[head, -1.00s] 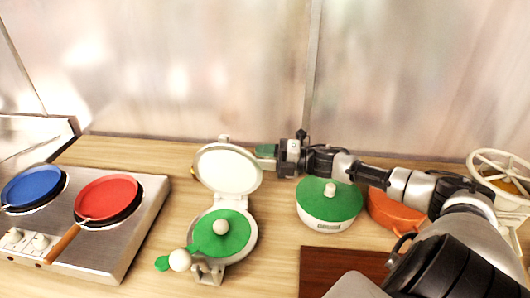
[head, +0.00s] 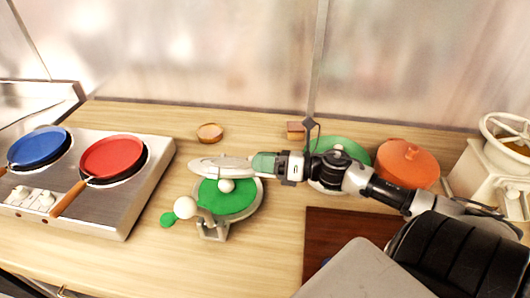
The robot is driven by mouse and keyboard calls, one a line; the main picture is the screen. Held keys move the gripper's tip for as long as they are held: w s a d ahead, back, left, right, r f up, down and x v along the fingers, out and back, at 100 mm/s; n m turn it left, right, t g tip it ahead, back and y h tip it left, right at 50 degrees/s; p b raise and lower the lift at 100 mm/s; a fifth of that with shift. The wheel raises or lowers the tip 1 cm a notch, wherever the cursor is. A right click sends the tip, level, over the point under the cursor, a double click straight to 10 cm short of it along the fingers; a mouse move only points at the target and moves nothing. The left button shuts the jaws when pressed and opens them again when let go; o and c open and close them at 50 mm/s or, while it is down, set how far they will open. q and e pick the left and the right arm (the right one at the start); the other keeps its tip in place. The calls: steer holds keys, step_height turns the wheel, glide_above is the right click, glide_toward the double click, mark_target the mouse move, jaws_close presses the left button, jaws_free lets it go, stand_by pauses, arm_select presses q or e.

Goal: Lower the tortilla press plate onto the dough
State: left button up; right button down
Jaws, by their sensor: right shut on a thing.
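The tortilla press stands on the wooden counter. Its upper plate (head: 215,165) is pale and seen nearly edge-on, tilted above the base and apart from it at the front. The green lower disc (head: 238,203) lies in a grey base. A small white dough ball (head: 226,185) sits on the green disc, below the plate. My right gripper (head: 262,164) reaches in from the right and is shut on the right side of the upper plate; the exact contact is partly hidden by the fingers. My left gripper is not in view.
A white ball (head: 185,207) with a green end is in front of the press. A steel cooktop (head: 125,205) with a blue pan (head: 40,147) and red pan (head: 113,157) stands left. An orange pot (head: 407,163), a green-lidded dish (head: 350,149) and a dark board (head: 340,226) are right.

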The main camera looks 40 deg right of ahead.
steer(key=shift+s+a+f+n+b, duration=0.3)
steer(key=shift+a+f+n+b, duration=0.05)
steer(key=shift+f+n+b, duration=0.3)
steer(key=shift+s+a+f+n+b, duration=0.35)
steer(key=shift+f+n+b, duration=0.25)
steer(key=shift+b, duration=0.1)
steer(key=shift+s+a+f+n+b, duration=0.3)
steer(key=shift+f+n+b, duration=0.25)
steer(key=shift+f+b, duration=0.1)
steer(key=c, duration=0.8)
jaws_free()
steer(key=shift+o, duration=0.2)
steer(key=b+v, duration=0.2)
steer(key=v, duration=0.8)
steer(key=shift+s+d, duration=0.25)
steer(key=shift+s, duration=0.1)
